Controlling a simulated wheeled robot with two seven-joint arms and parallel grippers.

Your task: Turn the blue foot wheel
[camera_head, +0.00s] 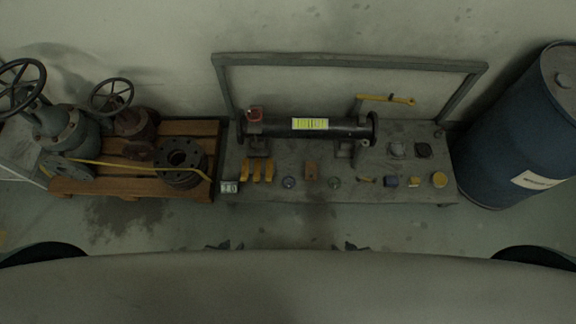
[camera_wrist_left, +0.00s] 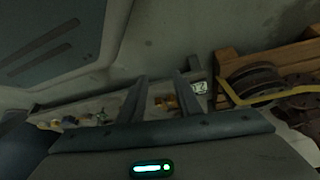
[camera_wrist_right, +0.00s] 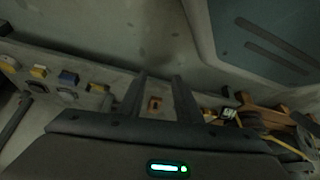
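Which one is the foot wheel is hard to tell at this size. My left gripper (camera_head: 224,247) and right gripper (camera_head: 350,247) are in front of the bench, apart from everything. In the left wrist view the fingers (camera_wrist_left: 160,80) are spread and empty. The right fingers (camera_wrist_right: 160,78) are also spread and empty.
The grey bench (camera_head: 300,198) carries a black pipe (camera_head: 340,128) and a yellow lever (camera_head: 388,99) under a grey frame. A wooden pallet (camera_head: 130,188) with valves stands left. A blue drum (camera_head: 510,130) stands right. The floor before the bench is clear.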

